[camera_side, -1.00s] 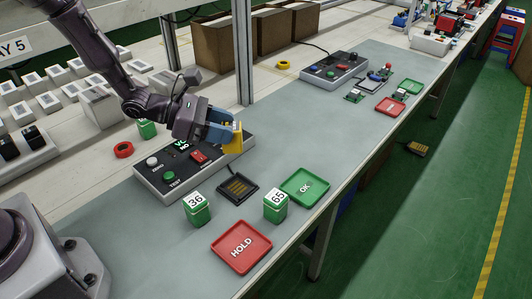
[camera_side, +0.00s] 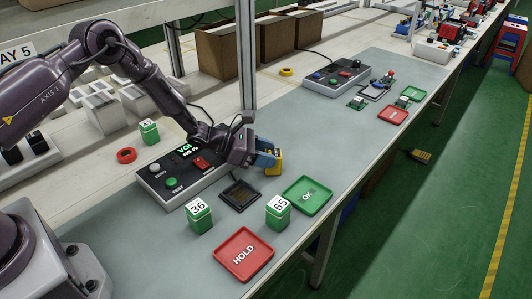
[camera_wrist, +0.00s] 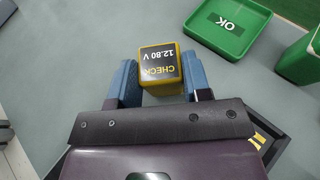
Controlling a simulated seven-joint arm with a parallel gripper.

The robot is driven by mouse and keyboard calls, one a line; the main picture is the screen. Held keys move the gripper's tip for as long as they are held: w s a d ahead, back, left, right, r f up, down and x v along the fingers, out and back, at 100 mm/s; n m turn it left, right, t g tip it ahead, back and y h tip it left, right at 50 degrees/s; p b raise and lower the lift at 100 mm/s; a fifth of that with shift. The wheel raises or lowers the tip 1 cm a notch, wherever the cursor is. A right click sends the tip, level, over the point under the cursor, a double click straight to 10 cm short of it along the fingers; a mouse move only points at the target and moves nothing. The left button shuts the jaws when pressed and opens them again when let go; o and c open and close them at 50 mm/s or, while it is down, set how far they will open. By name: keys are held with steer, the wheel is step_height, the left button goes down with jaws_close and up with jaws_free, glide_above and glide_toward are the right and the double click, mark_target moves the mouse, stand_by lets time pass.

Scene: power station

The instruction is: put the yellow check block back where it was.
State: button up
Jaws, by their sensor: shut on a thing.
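The yellow check block (camera_side: 274,162) is between the blue fingers of my gripper (camera_side: 267,158), which is shut on it. In the wrist view the block (camera_wrist: 160,68) has a dark top reading "CHECK 12.80 V", upside down, with a finger on each side of my gripper (camera_wrist: 160,84). In the side view it is over the mat just behind the green OK tray (camera_side: 322,205); I cannot tell whether it touches the mat. The dark square cradle (camera_side: 240,195) lies in front of the tester (camera_side: 157,196), whose display is partly hidden by my arm.
Green blocks 36 (camera_side: 199,216) and 65 (camera_side: 278,213) stand near the red HOLD tray (camera_side: 243,256). The mat toward the second control box (camera_side: 337,77) is mostly clear.

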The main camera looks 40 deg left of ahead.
steer(key=shift+f, duration=0.15)
steer(key=o, duration=1.1)
steer(key=shift+o, duration=0.2)
